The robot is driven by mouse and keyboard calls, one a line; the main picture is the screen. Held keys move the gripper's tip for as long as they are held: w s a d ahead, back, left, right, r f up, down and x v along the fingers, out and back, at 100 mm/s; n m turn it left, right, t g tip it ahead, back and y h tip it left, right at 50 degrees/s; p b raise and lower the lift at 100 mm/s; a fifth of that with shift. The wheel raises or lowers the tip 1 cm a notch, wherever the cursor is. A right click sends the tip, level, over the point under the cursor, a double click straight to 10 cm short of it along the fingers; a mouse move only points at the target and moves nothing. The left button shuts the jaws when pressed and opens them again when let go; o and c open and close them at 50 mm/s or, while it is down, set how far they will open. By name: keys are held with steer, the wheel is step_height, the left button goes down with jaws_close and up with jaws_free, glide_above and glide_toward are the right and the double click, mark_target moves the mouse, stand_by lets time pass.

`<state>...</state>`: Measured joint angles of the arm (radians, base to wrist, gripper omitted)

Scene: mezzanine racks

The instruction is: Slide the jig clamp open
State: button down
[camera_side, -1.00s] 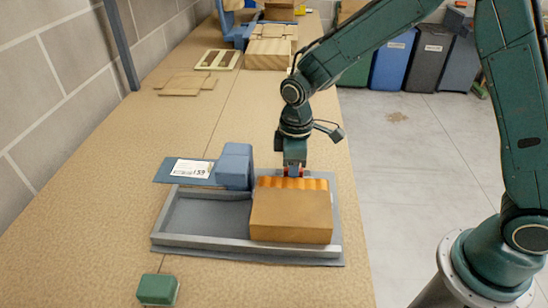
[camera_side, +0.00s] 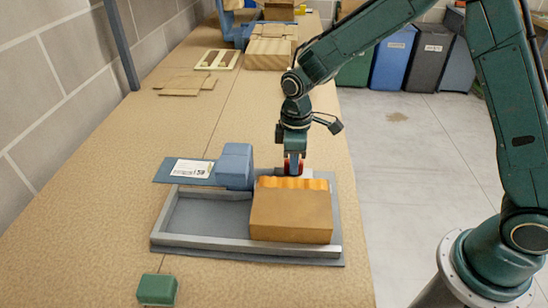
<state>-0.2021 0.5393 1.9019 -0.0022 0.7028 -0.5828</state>
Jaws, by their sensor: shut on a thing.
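The jig is a grey tray-like frame (camera_side: 215,241) on the bench, with a wooden block (camera_side: 290,215) in its right half. A blue clamp block (camera_side: 236,166) stands at the frame's far edge, left of the wooden block, joined to a flat blue plate with a white label (camera_side: 190,168). My gripper (camera_side: 294,170) points down just behind the wooden block, at the far right of the jig. It is shut on a small red part (camera_side: 301,165); the block's scalloped orange top edge hides its fingertips. I cannot tell how the red part joins the clamp.
A small green block (camera_side: 157,290) lies in front of the jig at the left. Flat wooden pieces (camera_side: 187,84) and a pale slotted frame (camera_side: 215,60) lie farther back. A brick wall bounds the left side. Bins (camera_side: 392,62) stand on the floor behind.

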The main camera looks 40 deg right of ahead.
steer(key=shift+w+d, duration=0.2)
steer(key=c, duration=1.4)
jaws_free()
steer(key=shift+o, duration=0.2)
steer(key=shift+r, duration=0.15)
step_height(320, 180, up, 14)
steer(key=shift+f, duration=0.2)
steer(key=shift+s+r, duration=0.1)
